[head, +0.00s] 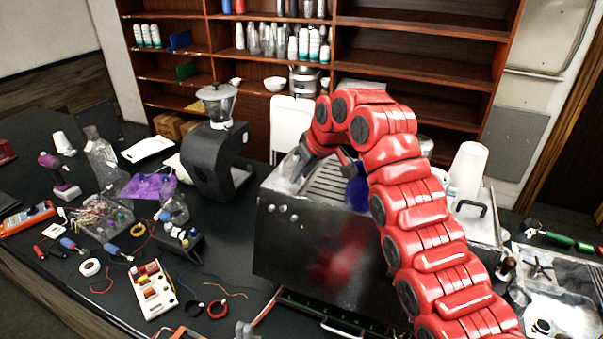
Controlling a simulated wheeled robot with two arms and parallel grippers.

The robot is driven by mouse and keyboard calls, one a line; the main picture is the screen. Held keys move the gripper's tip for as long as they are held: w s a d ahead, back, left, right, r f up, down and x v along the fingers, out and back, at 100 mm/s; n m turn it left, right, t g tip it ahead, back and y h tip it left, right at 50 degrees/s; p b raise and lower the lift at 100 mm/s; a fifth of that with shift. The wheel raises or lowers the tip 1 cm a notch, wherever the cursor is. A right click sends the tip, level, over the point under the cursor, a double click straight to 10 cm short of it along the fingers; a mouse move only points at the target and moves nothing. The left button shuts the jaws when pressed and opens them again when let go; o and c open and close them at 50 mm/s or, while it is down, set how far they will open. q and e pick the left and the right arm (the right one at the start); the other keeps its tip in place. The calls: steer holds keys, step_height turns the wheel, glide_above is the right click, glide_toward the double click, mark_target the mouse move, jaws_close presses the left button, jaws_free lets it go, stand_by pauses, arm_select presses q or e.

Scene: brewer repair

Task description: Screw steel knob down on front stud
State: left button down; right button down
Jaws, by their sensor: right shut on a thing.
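The brewer is a steel box (300,240) with a slatted top (328,180), standing on the dark bench. My right arm reaches over it from the lower right and bends down at the top. My right gripper (318,163) is over the back left of the slatted top. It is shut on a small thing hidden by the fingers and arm. I cannot make out the steel knob or the front stud. A grey piece (246,330) at the bottom edge seems to be the tip of my left gripper, mostly cut off.
A black coffee grinder (210,150) stands left of the box. A white cup stack (467,170) and a steel sink (565,300) are at the right. Shelves stand behind.

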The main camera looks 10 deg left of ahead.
steer(key=shift+f+b, duration=0.3)
steer(key=shift+f, duration=0.05)
stand_by(1.2)
steer(key=shift+f+b, duration=0.2)
steer(key=shift+b, duration=0.25)
steer(key=m+b, duration=0.1)
steer(key=b, duration=0.1)
steer(key=m+t+h+b, duration=0.1)
steer(key=b, duration=0.1)
steer(key=shift+s+a+f+m, duration=0.1)
steer(key=shift+s+m, duration=0.1)
steer(key=shift+m, duration=0.1)
steer(key=shift+m+h+b, duration=0.3)
steer(key=shift+m+b, duration=0.2)
steer(key=shift+b, duration=0.1)
steer(key=shift+s+a+r+m+t+b, duration=0.1)
steer(key=shift+s+r+m+t+b, duration=0.2)
steer(key=shift+r+m+b, duration=0.1)
